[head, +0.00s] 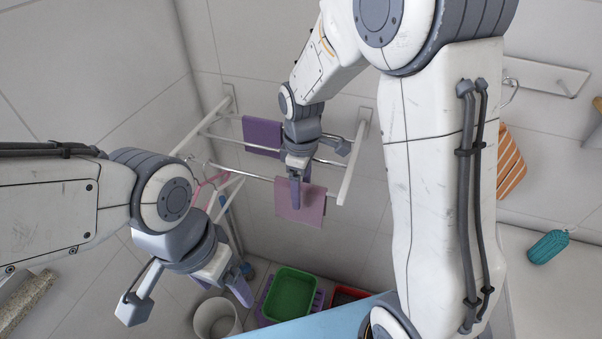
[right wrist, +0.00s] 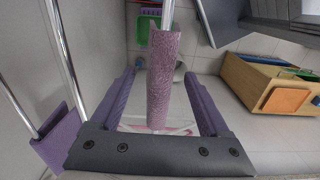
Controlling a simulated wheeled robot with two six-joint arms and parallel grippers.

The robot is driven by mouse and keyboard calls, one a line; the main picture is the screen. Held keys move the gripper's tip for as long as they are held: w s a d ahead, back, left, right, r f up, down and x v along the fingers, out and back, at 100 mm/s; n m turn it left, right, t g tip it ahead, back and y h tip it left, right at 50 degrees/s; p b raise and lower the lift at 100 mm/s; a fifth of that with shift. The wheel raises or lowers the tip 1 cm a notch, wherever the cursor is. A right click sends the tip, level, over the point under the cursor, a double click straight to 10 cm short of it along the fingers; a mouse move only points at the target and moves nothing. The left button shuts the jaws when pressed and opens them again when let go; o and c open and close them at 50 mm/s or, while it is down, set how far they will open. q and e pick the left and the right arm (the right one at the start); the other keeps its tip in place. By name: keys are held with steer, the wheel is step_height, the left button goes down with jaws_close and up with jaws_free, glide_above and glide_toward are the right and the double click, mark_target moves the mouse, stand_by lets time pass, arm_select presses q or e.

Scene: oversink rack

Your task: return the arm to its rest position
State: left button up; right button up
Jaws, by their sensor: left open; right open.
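My right gripper (head: 296,192) is open at the rack's front rail, over a mauve cloth (head: 313,206) that hangs folded across the rail. In the right wrist view, my right gripper (right wrist: 160,76) has its two purple fingers spread on either side of the mauve cloth (right wrist: 164,90), with gaps on both sides. My left gripper (head: 240,286) is open and low at the left, above the floor near a white bin. My right arm (head: 440,170) covers much of the middle right of the head view.
The wall rack (head: 348,180) carries a darker purple cloth (head: 262,136) on a rear rail. Pink hangers (head: 208,188) hang at its left end. Below are a white bin (head: 215,318), a green tub (head: 290,293) and a red tub (head: 348,295). An orange striped cloth (head: 511,161) hangs right.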

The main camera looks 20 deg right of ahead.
step_height(320, 180, up, 8)
steer(key=shift+r+b, duration=0.25)
steer(key=shift+b, duration=0.35)
steer(key=s+a+f+m+b, duration=0.1)
steer(key=s+a+f+m, duration=0.1)
steer(key=s, duration=0.8)
steer(key=s+a+f+m+y+b, duration=0.1)
steer(key=s+a+f, duration=0.3)
steer(key=s, duration=0.7)
steer(key=a+m+b, duration=0.1)
steer(key=a, duration=0.1)
steer(key=shift+s+a, duration=0.3)
steer(key=shift+f, duration=0.1)
